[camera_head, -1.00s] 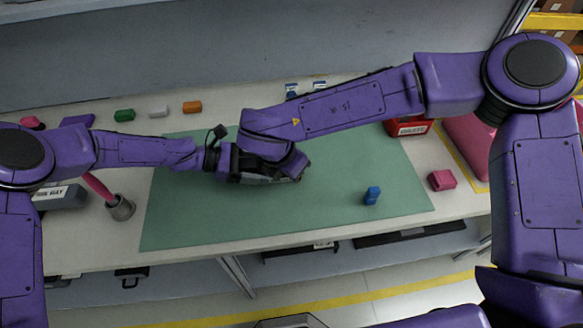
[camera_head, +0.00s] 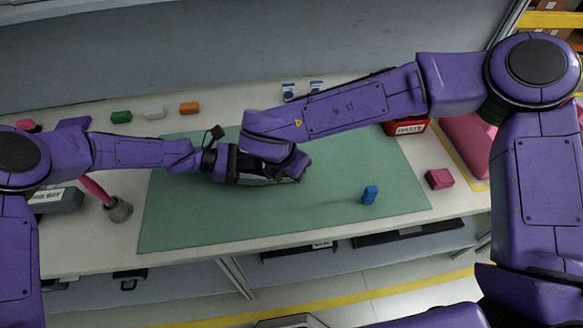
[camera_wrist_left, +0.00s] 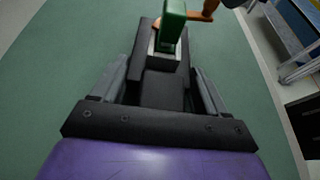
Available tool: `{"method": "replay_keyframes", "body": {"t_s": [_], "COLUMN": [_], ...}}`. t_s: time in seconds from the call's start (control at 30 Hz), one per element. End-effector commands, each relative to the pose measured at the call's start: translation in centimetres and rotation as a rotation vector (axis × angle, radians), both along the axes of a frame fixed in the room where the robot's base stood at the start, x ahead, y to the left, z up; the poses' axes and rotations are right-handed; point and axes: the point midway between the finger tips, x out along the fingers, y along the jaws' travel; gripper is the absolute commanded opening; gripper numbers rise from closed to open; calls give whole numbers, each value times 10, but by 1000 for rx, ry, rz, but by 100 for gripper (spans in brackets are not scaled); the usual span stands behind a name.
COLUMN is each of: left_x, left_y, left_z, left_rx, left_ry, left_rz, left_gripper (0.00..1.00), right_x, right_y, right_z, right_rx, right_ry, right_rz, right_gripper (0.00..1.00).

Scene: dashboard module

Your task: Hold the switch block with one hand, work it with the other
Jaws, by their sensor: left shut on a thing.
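The dark switch block (camera_wrist_left: 160,88) lies between the two fingers of my left gripper (camera_wrist_left: 166,74), which is shut on it. On its far end, in the left wrist view, a green upright part (camera_wrist_left: 173,22) rises from a light grey plate (camera_wrist_left: 164,46). An orange lever-like part (camera_wrist_left: 201,14) is beside the green part. In the head view my left gripper (camera_head: 262,178) is over the green mat, and the block is mostly hidden there. My right wrist covers this same spot, so my right gripper's fingers are hidden and its jaws cannot be made out.
The green mat (camera_head: 190,225) is mostly clear. A small blue piece (camera_head: 370,194) stands on its right part. A pink block (camera_head: 439,178) and a red waste bin (camera_head: 408,128) are to the right. Green (camera_head: 121,117), white (camera_head: 153,113) and orange (camera_head: 189,108) blocks lie behind. A metal cup (camera_head: 118,210) is at left.

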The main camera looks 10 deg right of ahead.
Motion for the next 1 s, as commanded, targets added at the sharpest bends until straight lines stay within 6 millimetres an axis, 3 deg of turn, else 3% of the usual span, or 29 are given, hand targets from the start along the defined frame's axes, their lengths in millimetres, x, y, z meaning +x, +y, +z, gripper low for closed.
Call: {"method": "replay_keyframes", "body": {"t_s": [1.0], "left_x": [0], "left_y": [-1], "left_z": [1], "left_rx": [-3], "left_ry": [-1], "left_rz": [0], "left_gripper": [25], "right_x": [0], "right_y": [-3], "right_z": [0], "right_rx": [-2], "right_ry": [0], "right_rz": [33], "right_gripper": [0]}}
